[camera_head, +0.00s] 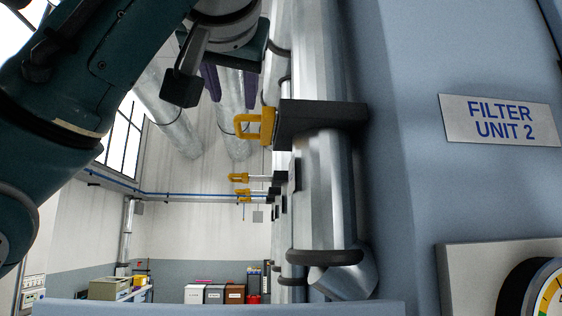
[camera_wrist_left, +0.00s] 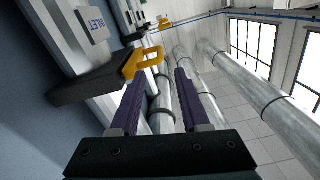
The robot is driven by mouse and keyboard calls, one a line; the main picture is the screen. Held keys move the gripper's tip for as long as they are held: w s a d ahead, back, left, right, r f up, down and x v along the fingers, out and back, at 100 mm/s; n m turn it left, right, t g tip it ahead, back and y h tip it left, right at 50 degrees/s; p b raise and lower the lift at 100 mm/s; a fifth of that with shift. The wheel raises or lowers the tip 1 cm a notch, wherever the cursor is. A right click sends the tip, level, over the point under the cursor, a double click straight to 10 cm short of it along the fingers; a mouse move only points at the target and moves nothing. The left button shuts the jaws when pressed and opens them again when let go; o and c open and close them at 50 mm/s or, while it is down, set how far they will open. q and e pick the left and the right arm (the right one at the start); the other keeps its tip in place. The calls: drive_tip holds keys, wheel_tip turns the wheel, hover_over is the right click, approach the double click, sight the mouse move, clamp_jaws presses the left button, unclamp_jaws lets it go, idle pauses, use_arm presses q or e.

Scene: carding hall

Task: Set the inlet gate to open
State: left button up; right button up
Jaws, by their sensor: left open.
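The inlet gate shows as a dark block (camera_head: 318,118) with a yellow loop handle (camera_head: 268,127), set across a metal duct on the filter unit's side. In the left wrist view, the dark block (camera_wrist_left: 92,86) and yellow handle (camera_wrist_left: 150,57) lie just beyond the fingertips, left of centre, near a plate (camera_wrist_left: 96,24) whose lettering seems to read INLET. My left gripper (camera_head: 230,96) is above and left of the handle in the head view. Its purple fingers (camera_wrist_left: 158,76) are spread and empty; I cannot tell whether one touches the handle. My right gripper is out of view.
The blue-grey cabinet wall with a FILTER UNIT 2 plate (camera_head: 502,121) fills the right side, with a gauge (camera_head: 545,290) low down. Similar yellow handles (camera_head: 240,178) recede behind. Large round ducts (camera_head: 165,110) stand at the back left. Bins (camera_head: 215,293) stand far off.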

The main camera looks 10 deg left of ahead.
sight(236, 115)
use_arm(q)
drive_tip(key=p+x, duration=0.2)
drive_tip(key=x, duration=0.2)
drive_tip(key=p+x, duration=0.3)
drive_tip(key=x, duration=0.1)
drive_tip(key=shift+w+a+r, duration=0.15)
drive_tip(key=shift+w+r, duration=0.05)
drive_tip(key=shift+w, duration=0.15)
drive_tip(key=shift+w+a+f, duration=0.15)
drive_tip(key=shift+w+f, duration=0.05)
drive_tip(key=shift+w, duration=0.35)
clamp_jaws()
idle(0.6)
